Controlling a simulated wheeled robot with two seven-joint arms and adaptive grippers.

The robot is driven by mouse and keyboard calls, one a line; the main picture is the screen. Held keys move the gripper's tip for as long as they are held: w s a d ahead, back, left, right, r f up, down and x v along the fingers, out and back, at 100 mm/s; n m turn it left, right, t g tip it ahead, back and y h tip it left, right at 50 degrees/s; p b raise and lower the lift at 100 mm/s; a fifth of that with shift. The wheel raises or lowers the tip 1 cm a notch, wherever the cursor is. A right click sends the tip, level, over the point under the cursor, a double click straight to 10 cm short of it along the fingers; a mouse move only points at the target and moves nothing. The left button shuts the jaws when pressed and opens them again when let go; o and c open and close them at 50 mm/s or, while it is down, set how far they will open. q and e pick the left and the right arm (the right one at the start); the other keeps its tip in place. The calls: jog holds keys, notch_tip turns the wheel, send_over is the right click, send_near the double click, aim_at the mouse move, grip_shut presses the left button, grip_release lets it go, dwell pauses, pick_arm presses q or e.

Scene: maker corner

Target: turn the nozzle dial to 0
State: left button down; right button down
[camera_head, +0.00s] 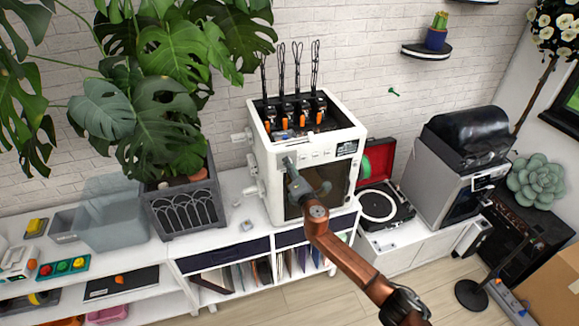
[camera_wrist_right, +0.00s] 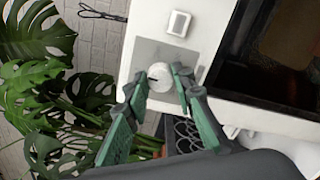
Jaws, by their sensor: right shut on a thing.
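The white printer (camera_head: 262,150) stands on the white shelf unit, with several black-and-orange tool heads in its open top. In the right wrist view its nozzle dial (camera_wrist_right: 161,74) is a round white knob on a grey plate (camera_wrist_right: 150,52). A small dark mark shows on the dial's left side in that view; I cannot read any numbers. My right gripper (camera_head: 289,163) is at the upper left of the printer's front and hides the dial in the head view. Its green fingers (camera_wrist_right: 158,88) are shut on the dial, one on each side. My left gripper is out of view.
A potted monstera (camera_head: 185,205) stands left of the printer, its leaves reaching near it. A red record player (camera_head: 378,203) and a grey machine (camera_head: 440,185) stand to the right. A white square button (camera_wrist_right: 179,23) sits near the dial. Wooden floor lies in front.

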jog(key=shift+s+a+f, duration=0.1)
jog(key=shift+a+f, duration=0.05)
jog(key=shift+f, duration=0.05)
jog(key=c, duration=1.9)
grip_release()
jog(key=shift+c, duration=0.2)
jog(key=o, duration=0.3)
jog(key=shift+r, duration=0.1)
jog(key=v, duration=1.2)
jog(key=shift+r, duration=0.1)
